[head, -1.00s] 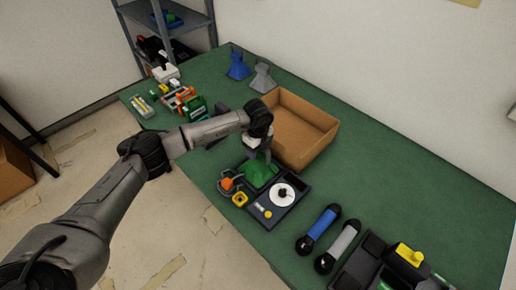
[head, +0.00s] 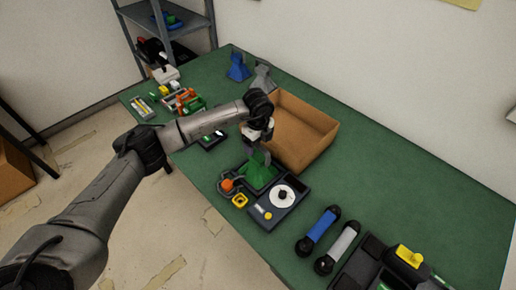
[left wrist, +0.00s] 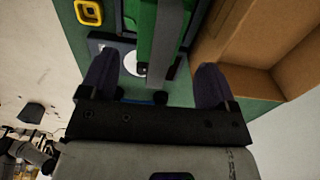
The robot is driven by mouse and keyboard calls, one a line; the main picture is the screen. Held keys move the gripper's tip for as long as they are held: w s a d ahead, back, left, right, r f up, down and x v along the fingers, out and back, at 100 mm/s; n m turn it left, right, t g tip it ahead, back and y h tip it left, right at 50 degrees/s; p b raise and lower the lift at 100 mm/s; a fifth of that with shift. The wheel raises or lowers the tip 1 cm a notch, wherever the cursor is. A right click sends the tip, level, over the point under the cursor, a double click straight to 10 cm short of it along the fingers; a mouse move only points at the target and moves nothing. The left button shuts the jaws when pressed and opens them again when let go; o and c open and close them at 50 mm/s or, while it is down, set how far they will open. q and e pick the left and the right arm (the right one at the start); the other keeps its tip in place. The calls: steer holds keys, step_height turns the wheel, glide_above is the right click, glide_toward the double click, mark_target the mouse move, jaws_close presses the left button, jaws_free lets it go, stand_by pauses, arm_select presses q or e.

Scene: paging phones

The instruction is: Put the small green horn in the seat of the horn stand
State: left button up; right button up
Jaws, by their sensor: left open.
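The small green horn (head: 259,170) stands with its flared end down in the left part of the dark horn stand (head: 291,207), beside a white dial. Whether it is fully seated I cannot tell. My left gripper (head: 258,143) is just above the horn's narrow top, fingers apart. In the left wrist view, my left gripper's fingers (left wrist: 155,78) are spread wide, and the green horn (left wrist: 146,32) shows beyond and between them, apart from both. My right gripper is not in view.
An open cardboard box (head: 322,136) stands close right of the gripper. Blue (head: 238,68) and grey (head: 264,72) horns stand at the back. Blue (head: 319,226) and grey (head: 338,247) handsets lie in front. An orange-topped piece (head: 227,185) and a yellow square (head: 239,200) sit left of the stand.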

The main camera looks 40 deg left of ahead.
arm_select(q)
step_height(320, 180, up, 8)
steer(key=shift+f, duration=0.25)
steer(key=s+d+f+m+t+h, duration=0.1)
steer(key=d+f+m+h, duration=0.2)
steer(key=d, duration=0.7)
steer(key=s+d+f+m+h, duration=0.2)
steer(key=d+h, duration=0.3)
steer(key=d, duration=0.4)
steer(key=s+d+r+n+t+h, duration=0.4)
steer(key=d+r+t+h, duration=0.3)
steer(key=d+t+h, duration=0.25)
steer(key=s+a+f+n+t+y, duration=0.65)
steer(key=a+f+n+y, duration=0.4)
steer(key=n+y, duration=0.75)
steer(key=s+a+f+g, duration=0.1)
steer(key=s+f+g, duration=0.2)
steer(key=s, duration=0.4)
steer(key=s+a+f+g, duration=0.1)
steer(key=s+f+g, duration=0.2)
steer(key=s+g, duration=0.3)
steer(key=s+a+f+g, duration=0.1)
steer(key=s+f+g, duration=0.3)
steer(key=s, duration=0.6)
steer(key=shift+s+a+h, duration=0.15)
steer(key=shift+s+h, duration=0.05)
steer(key=shift+h, duration=0.15)
